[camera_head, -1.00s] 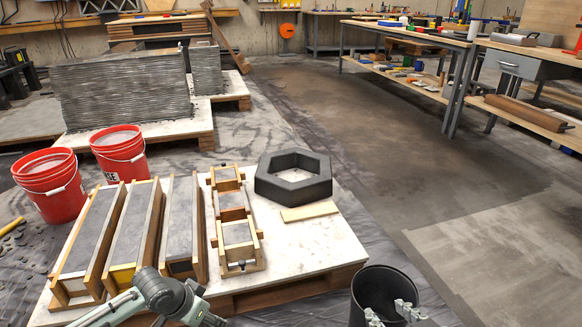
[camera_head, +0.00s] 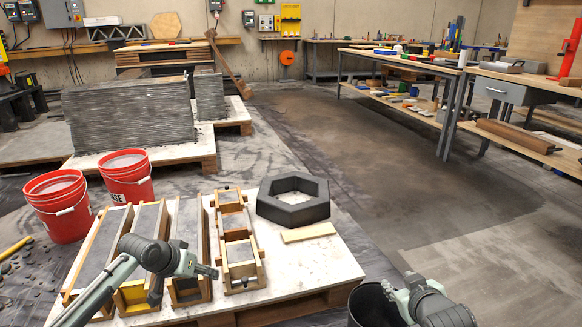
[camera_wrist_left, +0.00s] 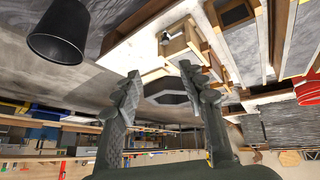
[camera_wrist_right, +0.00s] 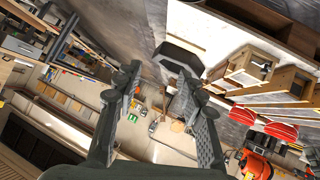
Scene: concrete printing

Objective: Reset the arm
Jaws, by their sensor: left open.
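My left gripper (camera_head: 212,271) comes in from the lower left in the head view, over the near end of the wooden moulds. In the left wrist view its two fingers (camera_wrist_left: 160,70) stand apart with nothing between them. My right gripper (camera_head: 391,290) is at the bottom right of the head view, over the rim of the black bucket (camera_head: 366,306). In the right wrist view its fingers (camera_wrist_right: 158,72) are spread and empty. Neither gripper holds anything.
Long moulds (camera_head: 145,235) and a small three-part mould (camera_head: 238,255) lie on the white-topped pallet (camera_head: 320,262), beside a dark hexagonal ring (camera_head: 293,199). Two red buckets (camera_head: 127,177) stand at left. Layered concrete walls (camera_head: 130,115) are behind. Open floor (camera_head: 400,180) lies right, before workbenches (camera_head: 400,60).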

